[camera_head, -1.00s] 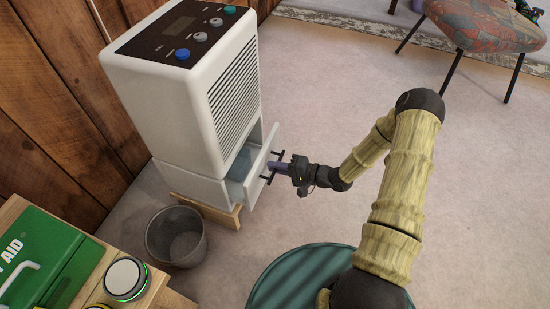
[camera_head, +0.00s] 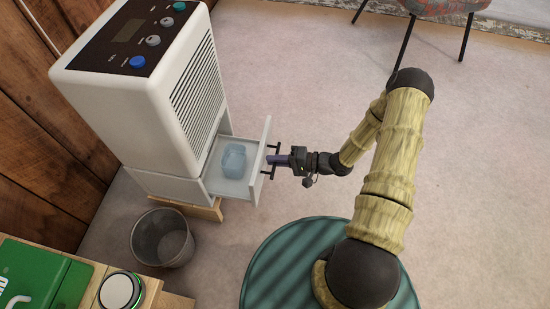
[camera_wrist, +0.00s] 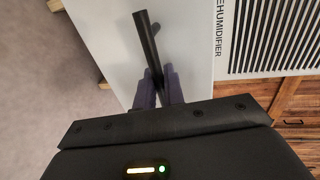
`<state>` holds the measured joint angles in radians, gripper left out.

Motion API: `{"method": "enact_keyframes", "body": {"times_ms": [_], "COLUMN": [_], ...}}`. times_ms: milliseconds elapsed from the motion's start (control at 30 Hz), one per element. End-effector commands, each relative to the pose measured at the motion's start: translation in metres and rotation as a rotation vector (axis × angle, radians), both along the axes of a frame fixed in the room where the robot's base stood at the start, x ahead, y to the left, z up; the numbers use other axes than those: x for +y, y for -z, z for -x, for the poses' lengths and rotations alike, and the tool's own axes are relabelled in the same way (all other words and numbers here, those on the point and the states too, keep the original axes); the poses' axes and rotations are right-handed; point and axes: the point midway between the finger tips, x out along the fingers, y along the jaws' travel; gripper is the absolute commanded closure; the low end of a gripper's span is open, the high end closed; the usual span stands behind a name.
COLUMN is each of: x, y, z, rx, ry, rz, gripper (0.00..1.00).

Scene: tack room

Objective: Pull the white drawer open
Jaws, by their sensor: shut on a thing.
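The white drawer (camera_head: 236,187) at the base of a white dehumidifier (camera_head: 150,95) stands out from the body in the head view, with its inside showing. A pale blue translucent container (camera_head: 234,160) sits in it. The drawer front (camera_wrist: 185,45) fills the middle of the wrist view. A dark bar handle (camera_wrist: 146,45) is on that front. My gripper (camera_head: 277,161) is shut on the handle, its purple-grey fingers on either side of the bar in the wrist view (camera_wrist: 157,90). The part of the handle between the fingers is hidden.
A grey metal bin (camera_head: 162,238) stands on the floor near the dehumidifier's low wooden stand (camera_head: 205,210). A wooden table at lower left holds a green first-aid box (camera_head: 40,275) and a round white-topped device (camera_head: 120,291). A patterned chair (camera_head: 445,8) is at the back. Open floor lies to the right.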

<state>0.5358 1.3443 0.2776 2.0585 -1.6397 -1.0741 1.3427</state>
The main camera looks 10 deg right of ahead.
Motion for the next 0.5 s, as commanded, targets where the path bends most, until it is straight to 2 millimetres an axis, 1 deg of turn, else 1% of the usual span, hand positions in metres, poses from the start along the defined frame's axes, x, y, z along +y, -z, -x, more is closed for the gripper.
{"method": "enact_keyframes", "body": {"times_ms": [33,67,100,133,367,500], "x": [-0.0021,-0.0021,-0.0021,-0.0019,-0.0009,-0.0051], "y": [0.0006,0.0006,0.0005,0.0005,0.0001,-0.0016], "z": [-0.0032,-0.0032,-0.0031,-0.0029,-0.0013,-0.0001], "rx": [-0.003,-0.003,-0.003,-0.003,-0.001,0.0], "ry": [0.008,0.008,0.008,0.007,0.004,0.005], "rz": [0.004,0.004,0.004,0.004,0.001,0.002], "gripper": [1.0,0.84,0.76,0.73,0.73,0.73]}}
